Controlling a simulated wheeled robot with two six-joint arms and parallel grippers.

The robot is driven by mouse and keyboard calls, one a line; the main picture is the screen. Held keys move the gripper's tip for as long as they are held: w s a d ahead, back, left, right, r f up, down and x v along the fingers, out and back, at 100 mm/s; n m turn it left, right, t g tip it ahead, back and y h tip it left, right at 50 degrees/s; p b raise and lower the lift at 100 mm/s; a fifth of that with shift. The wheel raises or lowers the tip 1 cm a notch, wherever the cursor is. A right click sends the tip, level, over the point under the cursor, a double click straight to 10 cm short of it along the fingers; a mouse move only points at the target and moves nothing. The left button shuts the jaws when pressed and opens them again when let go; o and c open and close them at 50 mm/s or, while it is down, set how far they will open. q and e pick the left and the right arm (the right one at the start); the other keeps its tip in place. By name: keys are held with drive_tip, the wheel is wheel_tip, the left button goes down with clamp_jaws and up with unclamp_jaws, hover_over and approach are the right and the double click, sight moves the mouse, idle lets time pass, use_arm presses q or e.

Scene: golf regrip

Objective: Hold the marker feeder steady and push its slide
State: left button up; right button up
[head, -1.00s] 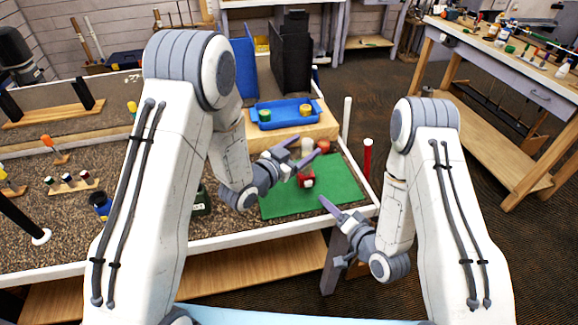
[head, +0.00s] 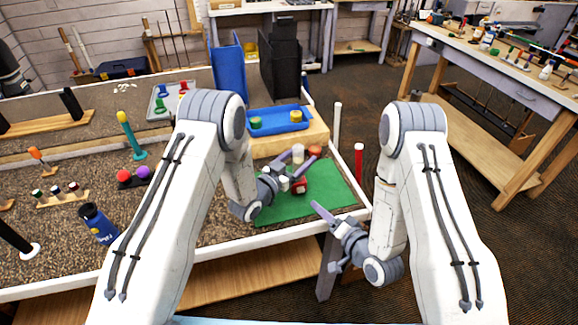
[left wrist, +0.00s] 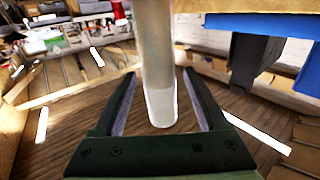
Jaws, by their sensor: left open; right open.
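A pale upright tube (head: 298,153), seemingly part of the marker feeder, stands at the green mat. A red block (head: 300,187) with a light face and a small white cylinder (head: 283,184) are in front of it; I cannot tell which part is the slide. My left gripper (head: 294,163) is open, its fingers on either side of the tube. In the left wrist view the tube (left wrist: 158,70) stands between the open fingers, with gaps on both sides. My right gripper (head: 322,237) is open and empty, off the mat's front right corner.
A green mat (head: 335,190) lies under the parts. A blue tray (head: 273,129) with coloured pieces sits on a wooden block behind. White (head: 337,125) and red (head: 358,162) posts rise at the table's right edge. A blue bottle (head: 98,223) stands left.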

use_arm(q)
drive_tip(key=shift+x, duration=1.05)
clamp_jaws()
use_arm(e)
clamp_jaws()
idle(1.5)
